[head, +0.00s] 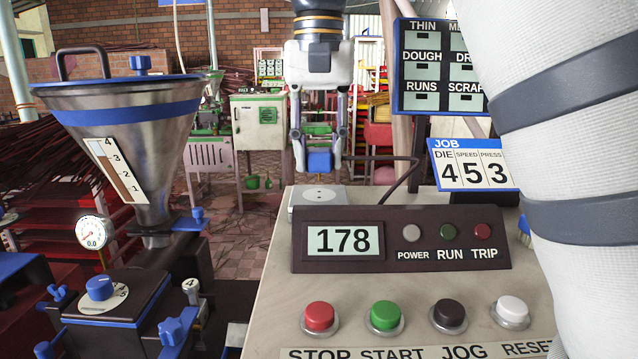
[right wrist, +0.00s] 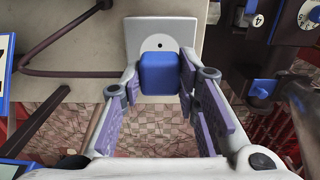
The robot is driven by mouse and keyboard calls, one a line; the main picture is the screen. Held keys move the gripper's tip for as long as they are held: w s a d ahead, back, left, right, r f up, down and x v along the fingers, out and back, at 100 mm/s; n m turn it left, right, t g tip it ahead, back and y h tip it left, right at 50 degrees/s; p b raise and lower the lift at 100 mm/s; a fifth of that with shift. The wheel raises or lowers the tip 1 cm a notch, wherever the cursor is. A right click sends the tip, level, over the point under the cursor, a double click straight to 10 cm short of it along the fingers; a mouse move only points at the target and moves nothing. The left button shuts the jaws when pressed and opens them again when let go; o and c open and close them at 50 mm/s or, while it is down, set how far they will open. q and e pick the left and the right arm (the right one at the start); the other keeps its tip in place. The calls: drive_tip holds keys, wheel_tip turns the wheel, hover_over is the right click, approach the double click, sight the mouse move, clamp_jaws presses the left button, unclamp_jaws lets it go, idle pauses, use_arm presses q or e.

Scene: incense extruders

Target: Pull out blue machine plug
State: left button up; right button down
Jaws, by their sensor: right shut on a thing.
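The blue plug (head: 319,160) is a blue block between the fingers of my right gripper (head: 319,158). The gripper points down and is shut on it. The plug is above the pale socket plate (head: 318,196), with a gap between them; the plate's holes show bare. In the right wrist view the plug (right wrist: 159,74) sits between the fingertips and overlaps the lower part of the socket plate (right wrist: 161,24). A dark cord (head: 400,160) runs right from beside the gripper and bends down to the machine top. My left gripper is not in view.
The machine's panel (head: 400,240) has a display reading 178, small lights and several push buttons in front. A steel hopper (head: 135,140) with blue trim stands at left. Sign boards (head: 472,164) stand at right. Open floor lies behind the socket edge.

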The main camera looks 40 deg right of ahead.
drive_tip(key=shift+r, duration=1.15)
